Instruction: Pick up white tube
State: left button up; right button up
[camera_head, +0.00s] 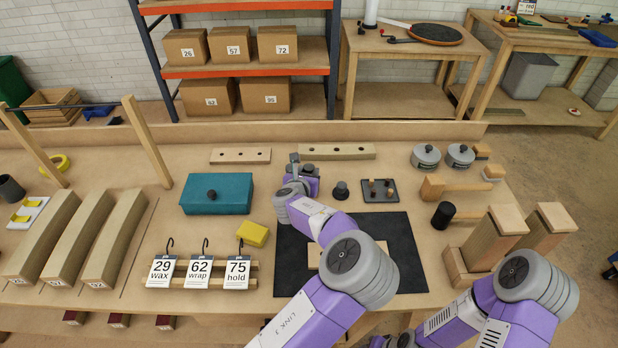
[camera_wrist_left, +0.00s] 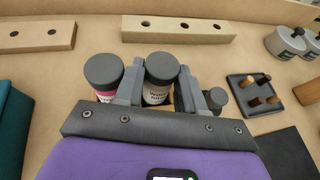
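A small tube with a white label and a grey cap (camera_wrist_left: 160,75) stands upright between the two fingers of my left gripper (camera_wrist_left: 163,90). The left finger is close against it; I cannot tell whether both fingers press on it. A similar tube with a pink and white label (camera_wrist_left: 103,76) stands just left of the left finger. A darker capped item (camera_wrist_left: 216,98) is by the right finger. In the head view my left gripper (camera_head: 299,170) is at the back middle of the bench and largely hides the tubes.
Wooden strips with holes (camera_head: 350,151) lie behind the gripper. A teal box (camera_head: 216,193) is to the left. A dark peg tray (camera_head: 380,190) and grey pots (camera_head: 426,156) are to the right. A black mat (camera_head: 402,250) lies in front, partly under my arm.

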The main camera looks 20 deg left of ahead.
pick_arm(q)
jog(key=c, duration=0.6)
notch_tip(320, 180, up, 10)
jog(key=p, duration=0.3)
